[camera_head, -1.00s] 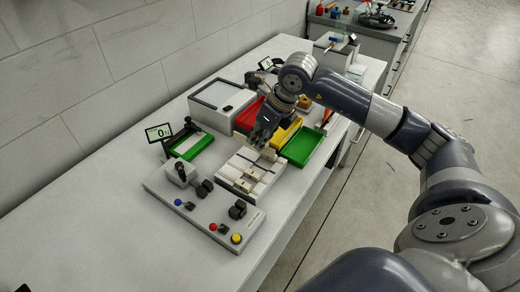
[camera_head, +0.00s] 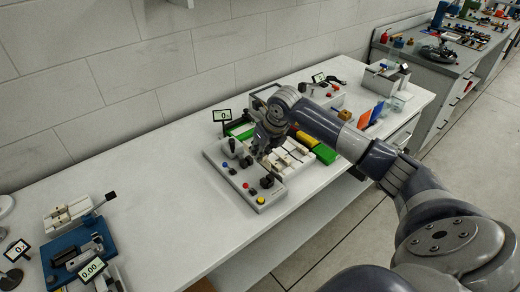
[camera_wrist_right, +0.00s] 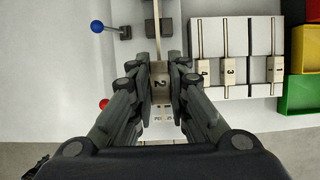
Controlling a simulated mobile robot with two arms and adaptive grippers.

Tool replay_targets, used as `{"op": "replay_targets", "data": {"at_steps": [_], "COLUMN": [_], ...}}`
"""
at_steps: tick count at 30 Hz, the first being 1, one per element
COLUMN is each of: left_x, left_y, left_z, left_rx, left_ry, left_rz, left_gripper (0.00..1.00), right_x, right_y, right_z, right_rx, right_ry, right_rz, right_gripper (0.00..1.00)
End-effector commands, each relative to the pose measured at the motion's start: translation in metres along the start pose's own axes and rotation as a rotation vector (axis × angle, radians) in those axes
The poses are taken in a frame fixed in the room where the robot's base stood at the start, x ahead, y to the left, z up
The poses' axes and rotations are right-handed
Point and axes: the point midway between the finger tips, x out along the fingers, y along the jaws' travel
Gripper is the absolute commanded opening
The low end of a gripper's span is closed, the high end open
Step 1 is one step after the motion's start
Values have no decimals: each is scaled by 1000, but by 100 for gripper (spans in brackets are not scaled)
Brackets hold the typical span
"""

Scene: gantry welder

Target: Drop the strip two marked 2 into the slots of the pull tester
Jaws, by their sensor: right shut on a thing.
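My right gripper (camera_wrist_right: 160,76) is shut on a strip marked 2 (camera_wrist_right: 160,92), seen in the right wrist view. A thin bar of the strip extends up the picture between the fingers. In the head view the right gripper (camera_head: 263,148) is over the grey control console (camera_head: 222,160), just left of the white strip rack (camera_head: 289,160), and hides the strip. A blue device (camera_head: 70,268) with small displays and a pale slotted block stands at the lower left; it may be the pull tester, but I cannot read a name. My left gripper is not in view.
The white rack (camera_wrist_right: 248,28) holds strips marked 4 (camera_wrist_right: 204,72), 3 (camera_wrist_right: 228,72) and 1 (camera_wrist_right: 275,68). A green bin (camera_head: 324,153) stands right of it. The console has upright levers and coloured knobs. The table between console and blue device is clear.

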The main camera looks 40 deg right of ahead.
Motion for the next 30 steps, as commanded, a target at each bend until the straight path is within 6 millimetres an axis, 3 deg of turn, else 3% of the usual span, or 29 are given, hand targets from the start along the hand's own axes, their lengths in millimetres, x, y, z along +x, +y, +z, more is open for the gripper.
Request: {"op": "replay_targets", "data": {"at_steps": [5, 19, 30], "left_x": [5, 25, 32], "left_y": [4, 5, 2], "left_z": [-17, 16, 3], "left_rx": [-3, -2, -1], "left_ry": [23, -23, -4], "left_rz": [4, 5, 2], "left_gripper": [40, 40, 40], "right_x": [8, 38, 45], "right_y": [0, 1, 0], "right_z": [-3, -16, -19], "right_rx": [0, -1, -1], "right_ry": [1, 1, 0], "right_rz": [1, 1, 1], "right_gripper": [3, 3, 3]}}
